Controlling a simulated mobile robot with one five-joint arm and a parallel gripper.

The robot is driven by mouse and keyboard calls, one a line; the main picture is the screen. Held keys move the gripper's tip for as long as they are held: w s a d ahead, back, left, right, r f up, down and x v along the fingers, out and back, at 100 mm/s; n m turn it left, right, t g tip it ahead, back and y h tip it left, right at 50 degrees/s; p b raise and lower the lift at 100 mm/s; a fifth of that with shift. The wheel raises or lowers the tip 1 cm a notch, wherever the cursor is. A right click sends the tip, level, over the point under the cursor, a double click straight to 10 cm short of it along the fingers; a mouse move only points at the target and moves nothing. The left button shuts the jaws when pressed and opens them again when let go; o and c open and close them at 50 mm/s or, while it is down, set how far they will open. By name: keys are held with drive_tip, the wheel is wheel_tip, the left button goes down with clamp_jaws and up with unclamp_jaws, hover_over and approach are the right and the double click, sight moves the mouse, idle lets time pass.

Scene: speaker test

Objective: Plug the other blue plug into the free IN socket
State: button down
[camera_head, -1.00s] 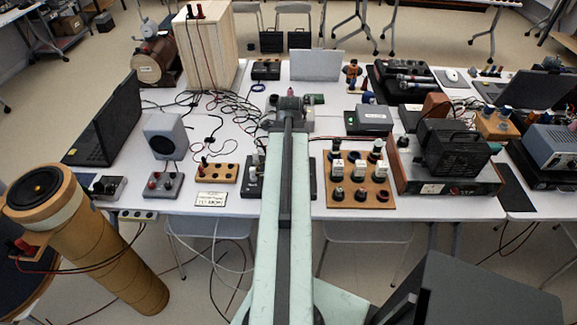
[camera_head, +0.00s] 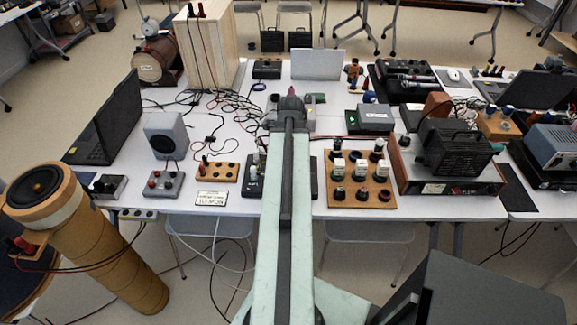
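My arm reaches away from me over the table's middle, and my gripper (camera_head: 291,97) is at its far end, seen from behind. The fingers are hidden by my own arm, and I cannot tell whether they hold anything. A small blue thing (camera_head: 368,97) lies just right of the gripper, apart from it; I cannot tell if it is a blue plug. No IN label is readable. Socketed pieces are a wooden board with dark sockets (camera_head: 361,194), a small wooden strip (camera_head: 219,172) and a grey box with red and dark terminals (camera_head: 163,185).
A speaker (camera_head: 165,136) and laptop (camera_head: 106,124) stand left on the white table (camera_head: 235,202). Loose cables (camera_head: 222,100) tangle left of my gripper. A cardboard tube (camera_head: 95,245) stands at front left.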

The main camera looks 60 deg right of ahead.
drive_tip(key=shift+f+b, duration=0.85)
idle(0.6)
drive_tip(key=c, duration=1.3)
unclamp_jaws()
wheel_tip(320, 180, up, 8)
drive_tip(key=p, duration=0.7)
drive_tip(key=shift+f+p, duration=0.2)
drive_tip(key=shift+p, duration=0.1)
drive_tip(key=shift+f, duration=0.1)
